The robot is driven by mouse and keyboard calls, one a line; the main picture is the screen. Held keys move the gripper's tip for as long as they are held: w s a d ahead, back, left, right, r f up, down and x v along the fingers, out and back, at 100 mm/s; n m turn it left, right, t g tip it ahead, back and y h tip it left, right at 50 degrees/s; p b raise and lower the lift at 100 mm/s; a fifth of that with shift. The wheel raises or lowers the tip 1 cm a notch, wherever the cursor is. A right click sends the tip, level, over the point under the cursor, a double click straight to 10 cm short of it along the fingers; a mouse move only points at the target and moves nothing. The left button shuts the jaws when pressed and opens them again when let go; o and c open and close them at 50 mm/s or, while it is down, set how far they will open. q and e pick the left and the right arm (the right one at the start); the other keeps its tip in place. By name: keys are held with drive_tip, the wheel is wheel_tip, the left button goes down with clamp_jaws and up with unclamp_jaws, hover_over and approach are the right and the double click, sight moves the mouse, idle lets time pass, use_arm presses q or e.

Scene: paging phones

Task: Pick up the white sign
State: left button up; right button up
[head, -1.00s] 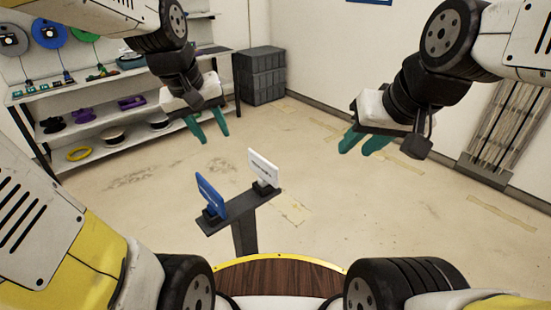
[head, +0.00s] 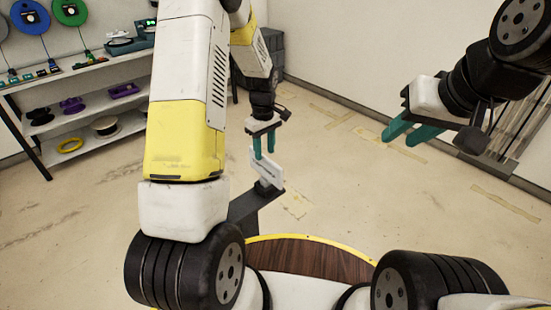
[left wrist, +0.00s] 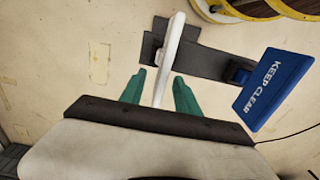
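The white sign (head: 265,168) stands upright in a dark holder on the right end of a narrow dark stand (head: 250,206) in the head view. My left gripper (head: 264,146) points down right above the sign. In the left wrist view the sign (left wrist: 168,60) shows edge-on, between the two green fingers (left wrist: 159,90), with gaps on both sides. The left gripper is open. My right gripper (head: 410,137) is open and empty, up at the right. A blue sign reading KEEP CLEAR (left wrist: 272,88) stands beside the white one in the left wrist view; my left arm hides it in the head view.
A round wooden top with a yellow rim (head: 310,260) is in front of me. A shelf (head: 85,125) with spools and small parts stands at the left wall. Dark crates (head: 270,62) stand at the back. The floor right of the stand is clear.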

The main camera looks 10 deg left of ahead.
sight(265, 165)
use_arm(q)
drive_tip(key=f, duration=0.2)
drive_tip(key=s+f, duration=0.1)
drive_tip(key=f, duration=0.1)
drive_tip(key=shift+d+f, duration=0.15)
drive_tip(key=shift+f, duration=0.7)
drive_tip(key=shift+f, duration=0.25)
clamp_jaws()
idle(1.2)
